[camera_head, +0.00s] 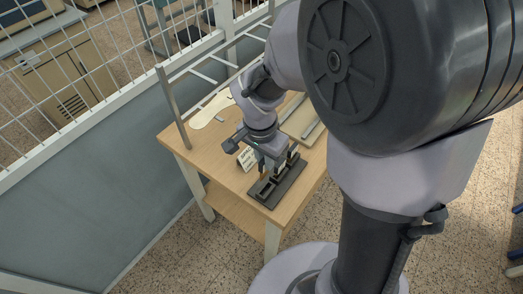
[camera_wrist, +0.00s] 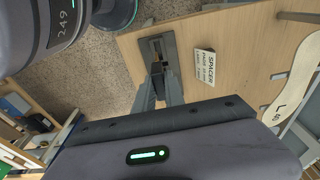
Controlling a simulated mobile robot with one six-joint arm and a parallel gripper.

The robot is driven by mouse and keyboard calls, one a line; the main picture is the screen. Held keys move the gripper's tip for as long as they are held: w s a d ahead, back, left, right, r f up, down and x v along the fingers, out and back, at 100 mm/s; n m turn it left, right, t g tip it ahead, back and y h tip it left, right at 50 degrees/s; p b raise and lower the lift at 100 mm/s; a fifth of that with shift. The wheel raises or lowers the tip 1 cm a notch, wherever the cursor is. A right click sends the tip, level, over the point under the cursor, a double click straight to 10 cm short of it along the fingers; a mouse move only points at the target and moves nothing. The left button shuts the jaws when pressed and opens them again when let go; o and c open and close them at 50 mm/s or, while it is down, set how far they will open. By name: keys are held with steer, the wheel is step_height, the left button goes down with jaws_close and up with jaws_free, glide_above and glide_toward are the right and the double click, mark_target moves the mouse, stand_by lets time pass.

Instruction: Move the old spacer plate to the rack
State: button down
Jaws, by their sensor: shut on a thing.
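A dark, long slotted rack (camera_head: 277,186) stands on the wooden table near its front edge; the wrist view shows part of it (camera_wrist: 170,48) beyond the fingertips. My gripper (camera_head: 272,168) points down over the rack and its fingers (camera_wrist: 161,82) are shut on a thin piece, which I take to be the old spacer plate. The fingers hide nearly all of the plate. I cannot tell whether its lower edge touches the rack. A white card reading "SPACER" (camera_wrist: 205,66) stands beside the rack, and it also shows in the head view (camera_head: 246,158).
The wooden table (camera_head: 232,182) has bare room left of the card. A pale flat cut-out (camera_head: 211,110) lies towards the back, also in the wrist view (camera_wrist: 292,85). A pale tray with metal bars (camera_head: 303,122) lies behind my gripper. A mesh fence (camera_head: 120,55) runs along the left.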

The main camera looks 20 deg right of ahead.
steer(key=shift+w+d, duration=0.25)
steer(key=shift+d, duration=0.05)
step_height(320, 180, down, 6)
steer(key=b, duration=0.6)
steer(key=shift+s+a, duration=0.1)
steer(key=shift+r, duration=0.1)
steer(key=shift+b, duration=0.45)
stand_by(1.0)
steer(key=shift+f+b, duration=2.7)
steer(key=shift+f, duration=0.15)
steer(key=c, duration=1.3)
jaws_free()
